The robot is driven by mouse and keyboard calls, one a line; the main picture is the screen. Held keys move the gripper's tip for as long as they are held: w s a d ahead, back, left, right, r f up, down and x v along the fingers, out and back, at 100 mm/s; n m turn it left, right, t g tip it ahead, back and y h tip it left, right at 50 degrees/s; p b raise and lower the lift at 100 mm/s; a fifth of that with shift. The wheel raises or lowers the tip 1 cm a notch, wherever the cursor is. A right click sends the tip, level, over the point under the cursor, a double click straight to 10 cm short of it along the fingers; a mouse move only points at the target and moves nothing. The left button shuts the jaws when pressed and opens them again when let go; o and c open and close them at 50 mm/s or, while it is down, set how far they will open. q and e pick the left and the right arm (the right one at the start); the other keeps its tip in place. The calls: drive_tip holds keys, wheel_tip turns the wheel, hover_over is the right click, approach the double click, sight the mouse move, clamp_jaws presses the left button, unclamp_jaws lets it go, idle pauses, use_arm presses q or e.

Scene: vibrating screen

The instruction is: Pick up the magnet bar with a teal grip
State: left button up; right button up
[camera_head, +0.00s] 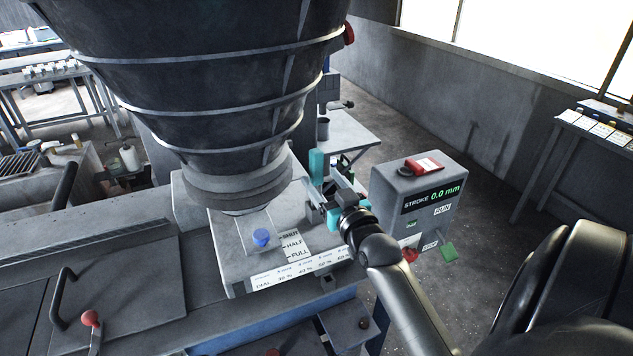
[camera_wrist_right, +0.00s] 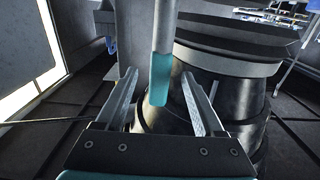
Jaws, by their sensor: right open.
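The magnet bar's teal grip (camera_head: 317,164) stands upright beside the base of the big hopper in the head view. In the right wrist view the teal grip (camera_wrist_right: 160,80) joins a grey bar that runs to the top of the picture. My right gripper (camera_head: 322,194) is at the grip, and its wrist hides the lower part of the bar. In the right wrist view my right gripper (camera_wrist_right: 160,78) is open, with one finger on each side of the grip and gaps visible on both sides. My left gripper is not in view.
The dark ribbed hopper (camera_head: 205,75) stands close to the left of my right gripper. A grey control box (camera_head: 390,185) with a stroke display stands close to its right. A small table (camera_head: 350,135) is behind.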

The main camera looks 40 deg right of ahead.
sight(319, 175)
drive_tip(key=shift+x, duration=1.95)
clamp_jaws()
